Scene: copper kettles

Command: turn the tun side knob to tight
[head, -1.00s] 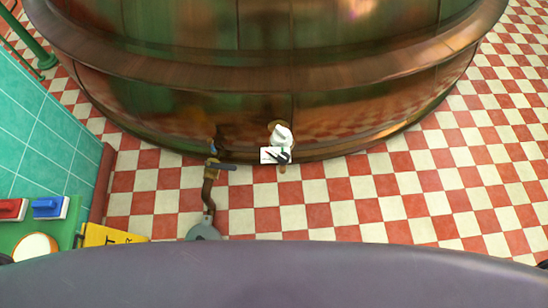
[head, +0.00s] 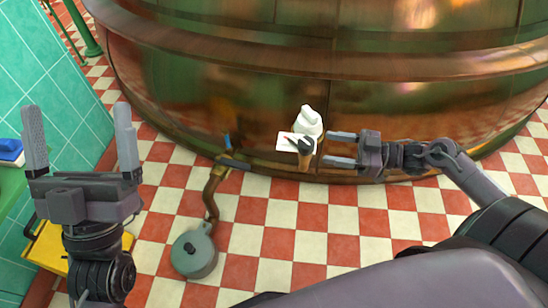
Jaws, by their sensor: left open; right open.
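A dark side knob (head: 305,146) sits on the lower wall of the big copper tun (head: 230,85), beside a small white plate (head: 286,141) with dark marks too small to read. A white rounded fitting (head: 308,122) is just above it and a brownish stub just below it. My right gripper (head: 329,149) is open, its two fingers pointing left at the knob from just right of it; I cannot tell whether they touch it. My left gripper (head: 78,110) is open and empty at the left, pointing up, far from the knob.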

